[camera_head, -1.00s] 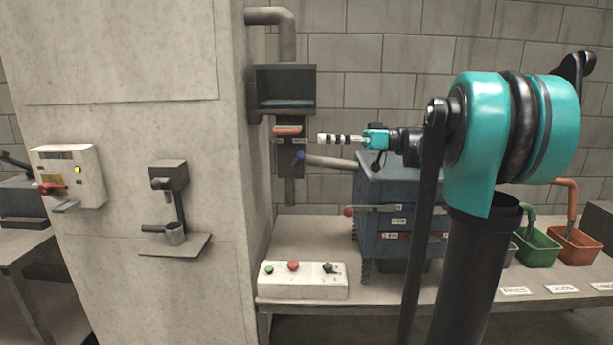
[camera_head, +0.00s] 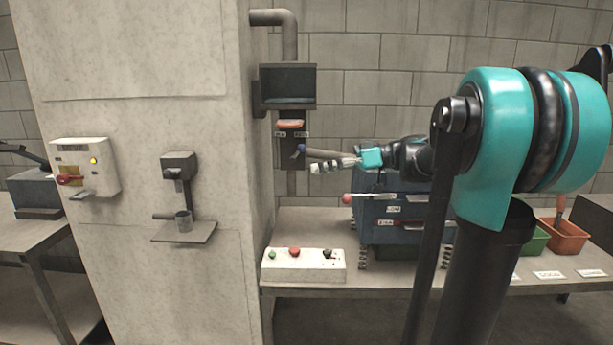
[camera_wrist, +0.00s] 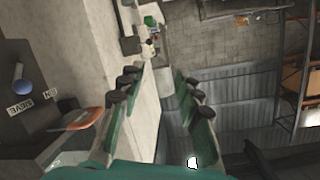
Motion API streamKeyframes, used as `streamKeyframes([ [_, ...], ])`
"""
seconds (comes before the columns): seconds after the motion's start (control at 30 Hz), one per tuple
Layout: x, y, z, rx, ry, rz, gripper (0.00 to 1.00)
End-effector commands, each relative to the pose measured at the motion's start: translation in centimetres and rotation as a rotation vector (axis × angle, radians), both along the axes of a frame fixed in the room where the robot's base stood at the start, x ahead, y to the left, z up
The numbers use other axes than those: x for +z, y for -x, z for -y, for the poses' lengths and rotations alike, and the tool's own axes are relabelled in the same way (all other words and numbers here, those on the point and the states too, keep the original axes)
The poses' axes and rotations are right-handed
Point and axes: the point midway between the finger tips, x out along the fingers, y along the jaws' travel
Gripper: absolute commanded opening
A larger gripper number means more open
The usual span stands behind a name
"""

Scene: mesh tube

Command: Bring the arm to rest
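My gripper (camera_head: 320,168) is at the end of my stretched arm in the head view.
A white button box (camera_head: 303,266) stands on the bench. A concrete pillar (camera_head: 150,130) is at left. An orange bin (camera_head: 566,238) stands at right.

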Motion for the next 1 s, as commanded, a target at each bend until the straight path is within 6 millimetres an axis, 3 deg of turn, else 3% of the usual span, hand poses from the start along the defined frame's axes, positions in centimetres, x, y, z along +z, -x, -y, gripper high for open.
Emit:
streamKeyframes([
  [0.17, -5.5, 2.2, -0.5, -0.066, 0.14, -0.138, 0.34],
  [0.27, -9.7, 3.9, -0.3, -0.132, 0.247, -0.234, 0.34],
  [0.37, -15.1, 6.5, 0.5, -0.236, 0.386, -0.345, 0.34],
  [0.5, -23.4, 10.8, 3.3, -0.453, 0.604, -0.482, 0.34],
  [0.63, -29.5, 14.7, 7.3, -0.686, 0.772, -0.544, 0.34],
  [0.8, -34.0, 18.3, 12.0, -0.938, 0.896, -0.54, 0.34],
  [1.0, -35.5, 19.9, 14.4, -1.067, 0.938, -0.517, 0.34],
])
